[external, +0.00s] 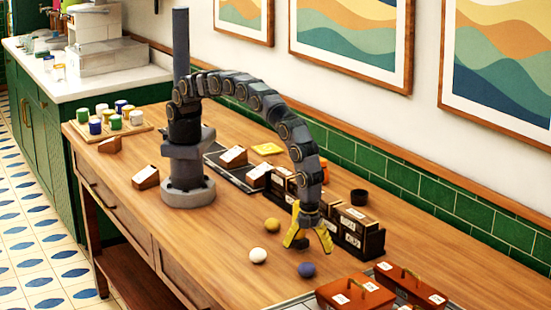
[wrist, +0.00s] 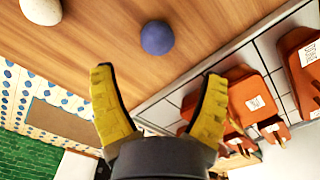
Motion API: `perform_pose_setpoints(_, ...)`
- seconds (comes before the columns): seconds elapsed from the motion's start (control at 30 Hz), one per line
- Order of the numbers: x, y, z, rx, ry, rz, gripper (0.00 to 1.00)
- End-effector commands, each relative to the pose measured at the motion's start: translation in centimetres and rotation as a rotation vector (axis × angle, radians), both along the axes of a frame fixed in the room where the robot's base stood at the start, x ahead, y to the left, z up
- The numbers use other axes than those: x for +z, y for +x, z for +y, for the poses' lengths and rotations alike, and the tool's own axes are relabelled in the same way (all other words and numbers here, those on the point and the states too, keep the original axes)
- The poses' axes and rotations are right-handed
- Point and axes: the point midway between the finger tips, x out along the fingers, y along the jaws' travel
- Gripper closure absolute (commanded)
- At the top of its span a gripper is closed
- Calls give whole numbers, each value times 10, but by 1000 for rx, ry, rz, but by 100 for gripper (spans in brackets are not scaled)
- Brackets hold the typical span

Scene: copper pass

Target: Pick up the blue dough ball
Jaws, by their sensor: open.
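The blue dough ball (external: 307,270) lies on the wooden table, in front of my gripper in the external view. It also shows in the wrist view (wrist: 157,37), beyond the fingertips and roughly centred between them. My gripper (external: 309,238) has yellow fingers spread wide, with nothing between them, and points down over the table. In the wrist view both fingers (wrist: 158,85) are apart and do not touch the ball.
A white ball (external: 258,256) and a yellow ball (external: 272,225) lie left of my gripper. Dark labelled boxes (external: 357,233) stand close behind it. Orange boxes with handles (external: 355,295) sit on a tiled area at the front right. The left front table is clear.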

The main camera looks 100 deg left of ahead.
Motion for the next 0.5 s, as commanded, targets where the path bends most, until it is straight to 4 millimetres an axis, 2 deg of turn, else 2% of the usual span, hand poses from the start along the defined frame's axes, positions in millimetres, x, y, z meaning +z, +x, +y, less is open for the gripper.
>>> perform_pose_setpoints(0.1,-14,-1,2,2,3,4,25)
perform_pose_setpoints(0.27,-26,-2,4,1,2,1,25)
perform_pose_setpoints(0.5,-63,-5,9,2,4,4,25)
